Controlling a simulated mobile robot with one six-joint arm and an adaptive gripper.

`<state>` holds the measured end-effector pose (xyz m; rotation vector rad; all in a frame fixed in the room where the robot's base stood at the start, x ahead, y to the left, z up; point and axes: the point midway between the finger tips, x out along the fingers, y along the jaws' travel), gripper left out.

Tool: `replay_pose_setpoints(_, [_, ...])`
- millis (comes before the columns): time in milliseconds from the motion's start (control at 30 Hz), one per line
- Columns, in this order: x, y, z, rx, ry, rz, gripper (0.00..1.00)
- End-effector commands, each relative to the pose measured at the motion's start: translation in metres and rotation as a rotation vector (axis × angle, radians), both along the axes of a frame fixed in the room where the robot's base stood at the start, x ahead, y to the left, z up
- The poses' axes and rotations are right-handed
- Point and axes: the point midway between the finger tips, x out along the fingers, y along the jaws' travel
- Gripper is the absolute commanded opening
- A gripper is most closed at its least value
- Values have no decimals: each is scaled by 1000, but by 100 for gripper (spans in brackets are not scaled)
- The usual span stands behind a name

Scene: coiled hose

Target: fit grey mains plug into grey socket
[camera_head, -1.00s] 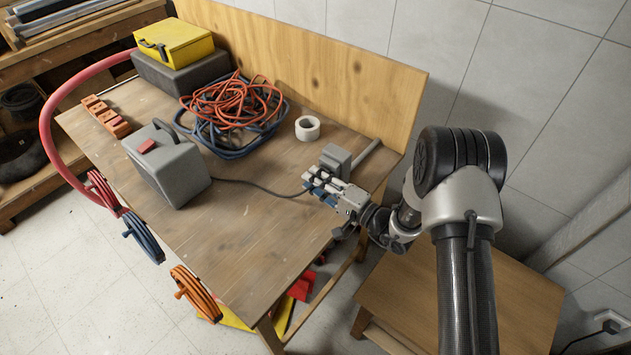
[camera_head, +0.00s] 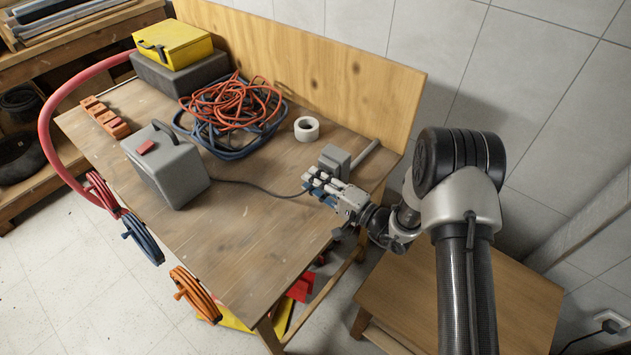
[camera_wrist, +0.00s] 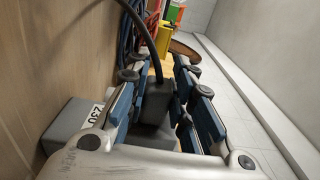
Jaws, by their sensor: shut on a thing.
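My gripper (camera_head: 319,186) is low over the right end of the workbench. In the wrist view its blue-padded fingers are shut on the grey mains plug (camera_wrist: 155,116), and the black cable (camera_wrist: 152,45) leads away from the plug's back. In the head view the fingers hide the plug. The grey socket box (camera_head: 336,158) stands on the bench just beyond the fingers. In the wrist view a grey box with a "230" label (camera_wrist: 72,128) shows at the left, beside the fingers and partly hidden by my gripper. The socket's opening and the plug's pins cannot be seen.
The cable runs to a grey case (camera_head: 180,172) on the workbench (camera_head: 255,225). Coiled orange and blue hoses (camera_head: 235,108) and a white tape roll (camera_head: 306,129) lie farther back. A wooden backboard (camera_head: 300,70) edges the bench. The front middle is clear.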

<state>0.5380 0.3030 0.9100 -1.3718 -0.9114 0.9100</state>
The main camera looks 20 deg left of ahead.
Motion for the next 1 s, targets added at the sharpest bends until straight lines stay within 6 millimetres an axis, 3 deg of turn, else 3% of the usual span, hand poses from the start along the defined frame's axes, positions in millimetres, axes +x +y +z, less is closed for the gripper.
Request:
replay_pose_setpoints(267, [3, -1, 2, 1, -5, -6, 0])
replay_pose_setpoints(300, [3, -1, 2, 2, -5, -6, 24])
replay_pose_setpoints(600, [1, -1, 1, 1, -3, -3, 44])
replay_pose_setpoints(1000, [-1, -5, 0, 0, 0, -3, 45])
